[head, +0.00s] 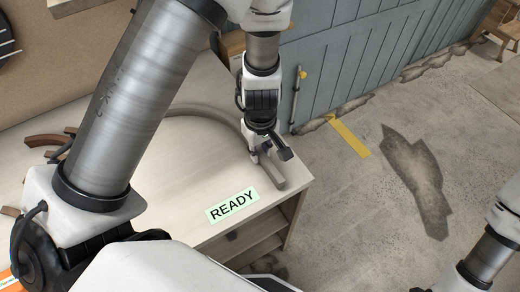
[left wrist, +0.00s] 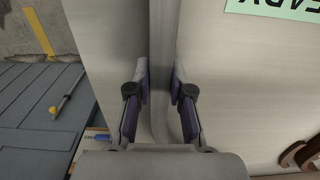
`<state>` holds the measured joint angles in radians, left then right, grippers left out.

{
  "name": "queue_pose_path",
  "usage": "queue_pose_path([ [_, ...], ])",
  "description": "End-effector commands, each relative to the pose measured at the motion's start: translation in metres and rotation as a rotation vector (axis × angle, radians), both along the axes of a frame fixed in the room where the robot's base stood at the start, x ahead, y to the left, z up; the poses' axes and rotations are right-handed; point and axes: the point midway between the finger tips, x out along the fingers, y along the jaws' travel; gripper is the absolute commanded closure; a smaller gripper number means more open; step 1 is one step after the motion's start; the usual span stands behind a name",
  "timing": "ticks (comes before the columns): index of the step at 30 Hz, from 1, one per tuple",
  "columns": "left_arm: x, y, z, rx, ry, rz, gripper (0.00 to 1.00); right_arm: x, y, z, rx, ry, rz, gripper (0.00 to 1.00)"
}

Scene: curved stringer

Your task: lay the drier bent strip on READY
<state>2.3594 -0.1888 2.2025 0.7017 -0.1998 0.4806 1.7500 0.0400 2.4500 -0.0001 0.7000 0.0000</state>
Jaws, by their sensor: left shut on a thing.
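A grey curved strip (head: 205,110) arcs across the pale bench top, its near end by the bench's right corner. My left gripper (head: 268,152) is shut on it near that end. In the left wrist view the strip (left wrist: 160,40) runs between the two fingers of my left gripper (left wrist: 159,90). I cannot tell whether the strip is lifted off the bench. The green READY label (head: 233,205) lies near the bench's front edge, left of the strip's near end; part of it shows in the left wrist view (left wrist: 275,8). My right gripper is out of view.
Brown curved pieces (head: 47,140) lie at the bench's left, partly behind my left arm. The bench top (head: 200,165) around READY is bare. Open shelves (head: 255,240) are under the bench front. A grey panelled wall (head: 350,60) stands behind; concrete floor lies to the right.

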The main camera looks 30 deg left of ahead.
Motion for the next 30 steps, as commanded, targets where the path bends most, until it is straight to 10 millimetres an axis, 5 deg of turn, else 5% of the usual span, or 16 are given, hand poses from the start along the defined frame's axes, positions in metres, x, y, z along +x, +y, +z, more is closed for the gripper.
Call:
queue_pose_path([
  [4, 0.000, 0.000, -0.003, 0.000, 0.000, 0.000, 1.00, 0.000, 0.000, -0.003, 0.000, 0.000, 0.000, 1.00],
  [5, 0.000, 0.000, -0.003, 0.000, 0.000, 0.000, 0.76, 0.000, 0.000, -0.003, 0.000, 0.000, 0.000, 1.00],
  [7, 0.000, 0.000, -0.002, 0.000, 0.000, 0.000, 0.52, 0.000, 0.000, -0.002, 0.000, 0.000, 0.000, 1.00],
  [20, 0.001, 0.000, 0.008, -0.002, -0.003, -0.001, 0.51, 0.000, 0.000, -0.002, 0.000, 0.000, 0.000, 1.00],
  [30, 0.001, 0.000, 0.089, 0.001, -0.005, -0.001, 0.51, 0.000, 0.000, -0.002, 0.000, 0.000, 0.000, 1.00],
])
